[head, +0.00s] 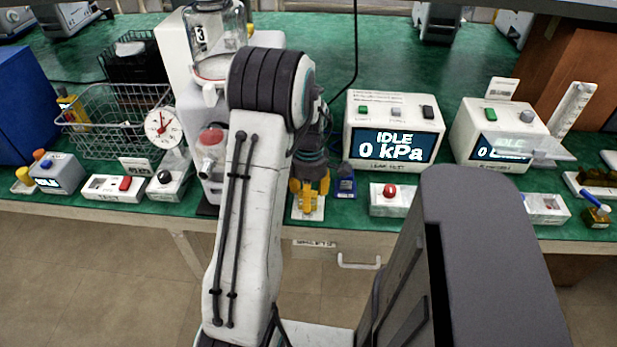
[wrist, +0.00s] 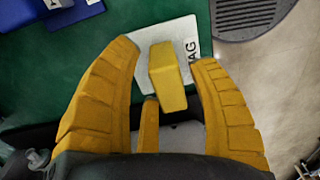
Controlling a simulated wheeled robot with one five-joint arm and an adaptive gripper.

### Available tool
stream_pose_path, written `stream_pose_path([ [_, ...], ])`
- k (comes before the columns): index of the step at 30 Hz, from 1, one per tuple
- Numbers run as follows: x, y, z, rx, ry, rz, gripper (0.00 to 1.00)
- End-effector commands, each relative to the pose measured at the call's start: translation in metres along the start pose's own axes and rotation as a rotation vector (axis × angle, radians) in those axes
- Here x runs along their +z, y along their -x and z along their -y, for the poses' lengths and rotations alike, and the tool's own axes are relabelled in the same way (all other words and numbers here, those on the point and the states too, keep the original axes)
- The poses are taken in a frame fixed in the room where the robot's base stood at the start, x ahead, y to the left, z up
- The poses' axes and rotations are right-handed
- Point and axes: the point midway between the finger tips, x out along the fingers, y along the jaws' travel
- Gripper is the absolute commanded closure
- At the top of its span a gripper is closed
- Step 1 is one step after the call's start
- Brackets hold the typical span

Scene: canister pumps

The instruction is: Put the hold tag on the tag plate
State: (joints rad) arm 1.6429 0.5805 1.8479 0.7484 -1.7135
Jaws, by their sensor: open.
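My gripper (head: 309,186) is low over the front edge of the green bench, just right of my forearm in the head view. In the wrist view its two yellow fingers (wrist: 166,58) are spread open. A yellow block (wrist: 168,82), apparently the hold tag, is between them with gaps at both sides. It appears to rest on or just over a white plate (wrist: 190,28) whose label ends in "AG", apparently the tag plate. The plate also shows under the gripper in the head view (head: 308,213). A narrow yellow piece (wrist: 148,128) stands near the left finger; I cannot tell what it is.
A blue item (head: 346,184) lies close right of the plate. A white box with a red button (head: 392,200) is further right. The "IDLE 0 kPa" tester (head: 394,130) stands behind. A pump station (head: 188,75) and wire basket (head: 105,115) are left.

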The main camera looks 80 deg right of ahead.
Motion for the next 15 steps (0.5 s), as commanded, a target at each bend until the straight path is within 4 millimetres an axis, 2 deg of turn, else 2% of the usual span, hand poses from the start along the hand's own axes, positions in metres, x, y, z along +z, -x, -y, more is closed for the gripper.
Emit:
stream_pose_path([
  [15, 0.0, 0.085, -0.001, 0.006, 0.0, 0.001, 0.46],
])
